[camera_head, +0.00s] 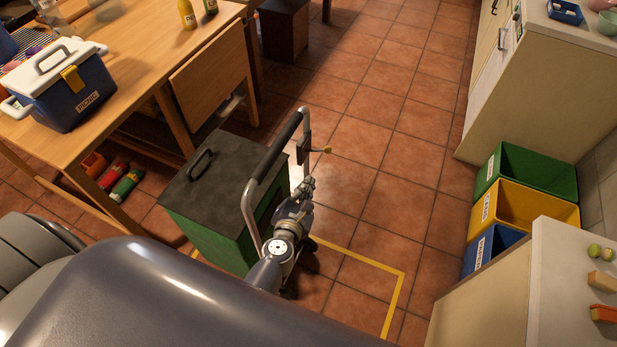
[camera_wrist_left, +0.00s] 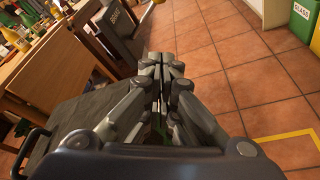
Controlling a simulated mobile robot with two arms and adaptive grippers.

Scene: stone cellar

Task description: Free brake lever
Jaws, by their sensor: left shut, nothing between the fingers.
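A green cart (camera_head: 213,224) with a dark top (camera_head: 225,172) stands on the tiled floor, with a bent metal push handle (camera_head: 250,200) on its right side. A thin lever with a yellow tip (camera_head: 326,150) sticks out near the handle's upper end; it looks like the brake lever. My left gripper (camera_head: 307,186) is shut and empty, beside the handle and below the lever, apart from the lever's tip. In the left wrist view my shut fingers (camera_wrist_left: 165,70) hide what lies behind them. The cart's dark top (camera_wrist_left: 75,118) shows at left there. My right gripper is out of view.
A wooden table (camera_head: 130,90) with a blue and white cooler (camera_head: 72,95) stands left. Green (camera_head: 530,170), yellow (camera_head: 510,207) and blue bins (camera_head: 485,250) stand right beside counters. Yellow tape (camera_head: 398,290) marks the floor. The tiled aisle (camera_head: 400,130) is clear.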

